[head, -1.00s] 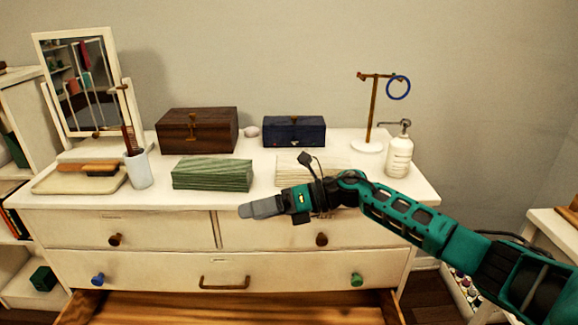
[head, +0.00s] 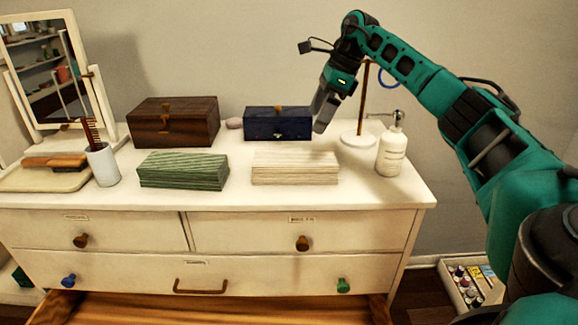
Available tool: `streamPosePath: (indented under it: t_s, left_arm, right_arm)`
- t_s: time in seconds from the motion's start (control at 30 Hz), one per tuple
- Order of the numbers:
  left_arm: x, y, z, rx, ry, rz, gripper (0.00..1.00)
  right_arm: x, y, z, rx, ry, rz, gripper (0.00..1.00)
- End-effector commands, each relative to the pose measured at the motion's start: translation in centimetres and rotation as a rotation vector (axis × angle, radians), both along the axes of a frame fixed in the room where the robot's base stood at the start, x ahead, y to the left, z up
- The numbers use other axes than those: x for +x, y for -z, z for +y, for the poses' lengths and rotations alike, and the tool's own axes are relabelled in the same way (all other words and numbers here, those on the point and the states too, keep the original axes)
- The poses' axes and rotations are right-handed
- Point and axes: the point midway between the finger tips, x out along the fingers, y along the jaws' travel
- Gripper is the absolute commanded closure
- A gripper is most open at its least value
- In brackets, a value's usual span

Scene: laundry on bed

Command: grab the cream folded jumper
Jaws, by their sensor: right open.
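The cream folded jumper (head: 295,168) lies flat on the white dresser top, right of the green folded garment (head: 183,170). It is in full view. My right gripper (head: 321,121) points down above the dresser, over the back right of the jumper and in front of the right end of the navy box. It is open, holds nothing and is apart from the jumper. My left gripper is not in view.
The navy box (head: 277,123) and a dark wooden box (head: 173,121) stand behind. A ring stand (head: 358,138) and a pump bottle (head: 392,150) stand at right. A cup (head: 103,165), tray (head: 45,179) and mirror stand left. The lower drawer (head: 220,308) is open.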

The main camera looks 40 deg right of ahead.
Motion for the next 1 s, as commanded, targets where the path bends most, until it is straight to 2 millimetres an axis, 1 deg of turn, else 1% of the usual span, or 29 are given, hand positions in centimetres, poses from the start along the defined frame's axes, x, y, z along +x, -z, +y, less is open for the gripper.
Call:
streamPosePath:
  t_s: [0.03,0.1,0.2,0.3,0.57,0.83,0.9,1.0]
  left_arm:
    - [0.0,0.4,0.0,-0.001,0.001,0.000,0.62]
    - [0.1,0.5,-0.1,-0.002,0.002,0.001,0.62]
    - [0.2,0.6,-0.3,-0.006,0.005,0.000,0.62]
    - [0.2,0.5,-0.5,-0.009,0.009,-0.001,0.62]
    - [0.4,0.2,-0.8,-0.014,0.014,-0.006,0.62]
    - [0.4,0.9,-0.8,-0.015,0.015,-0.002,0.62]
    - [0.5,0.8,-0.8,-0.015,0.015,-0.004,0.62]
    - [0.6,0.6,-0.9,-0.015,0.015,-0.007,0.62]
  right_arm:
    - [0.2,1.3,0.4,0.001,-0.002,0.004,0.00]
    - [0.6,2.6,0.9,0.002,-0.004,0.004,0.00]
    - [1.1,4.2,1.5,0.002,-0.004,0.001,0.00]
    - [1.4,5.4,1.9,0.003,-0.003,0.001,0.00]
    - [1.9,6.8,2.4,0.004,-0.003,0.000,0.00]
    - [2.8,10.3,3.8,0.004,-0.002,0.000,0.00]
    - [3.0,10.7,3.9,0.004,-0.003,0.000,0.00]
    - [3.0,10.8,3.9,0.004,-0.003,-0.002,0.00]
